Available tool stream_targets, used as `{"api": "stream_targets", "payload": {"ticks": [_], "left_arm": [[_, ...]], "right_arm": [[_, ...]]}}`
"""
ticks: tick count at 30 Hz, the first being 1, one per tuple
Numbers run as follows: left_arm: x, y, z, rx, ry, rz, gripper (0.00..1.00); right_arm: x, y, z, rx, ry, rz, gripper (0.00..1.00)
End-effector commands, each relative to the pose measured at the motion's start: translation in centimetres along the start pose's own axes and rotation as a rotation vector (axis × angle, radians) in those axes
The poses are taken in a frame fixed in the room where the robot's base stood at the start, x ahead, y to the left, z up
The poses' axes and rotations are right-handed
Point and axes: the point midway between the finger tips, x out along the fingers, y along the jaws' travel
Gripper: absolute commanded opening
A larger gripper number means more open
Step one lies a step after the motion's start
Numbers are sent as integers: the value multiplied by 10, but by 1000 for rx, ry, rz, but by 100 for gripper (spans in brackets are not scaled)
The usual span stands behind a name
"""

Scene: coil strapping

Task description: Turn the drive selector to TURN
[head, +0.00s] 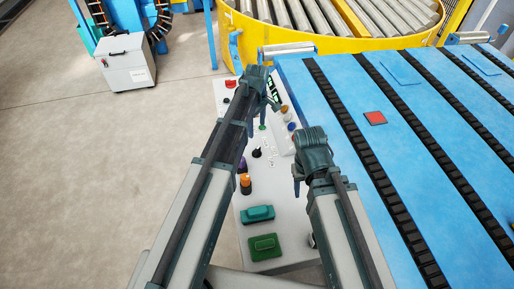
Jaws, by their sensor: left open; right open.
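A pale control panel (275,212) runs along the near side of the blue conveyor table. It carries several knobs and buttons, and I cannot read which one is the drive selector. A small black knob (256,153) stands mid-panel, with a purple knob (242,164) and an orange one (246,182) left of and nearer than it. My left gripper (263,109) is open over the panel's far part, hiding some of it. My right gripper (297,181) is open over the panel's right edge by the table. I see nothing held in either.
Near on the panel are a teal block button (258,214) and a green one (265,245). The blue conveyor table (400,130) with black chains fills the right. A yellow roller turntable (300,35) lies beyond. A white cabinet (126,62) stands far left on open floor.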

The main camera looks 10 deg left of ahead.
Motion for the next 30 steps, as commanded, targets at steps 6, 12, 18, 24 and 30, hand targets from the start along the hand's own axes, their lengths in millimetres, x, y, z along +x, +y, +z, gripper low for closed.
{"api": "stream_targets", "payload": {"ticks": [6,12,18,24,30], "left_arm": [[27,0,0,0,0,0,82],[55,0,0,0,0,0,82],[82,0,0,0,0,0,82],[110,0,0,0,0,0,82],[129,0,0,0,0,0,82]], "right_arm": [[26,-2,-2,1,0,0,50],[54,-5,-3,2,0,0,50],[82,-8,-5,2,0,0,50],[109,-10,-7,2,0,0,50],[128,-12,-8,2,0,0,50]]}}
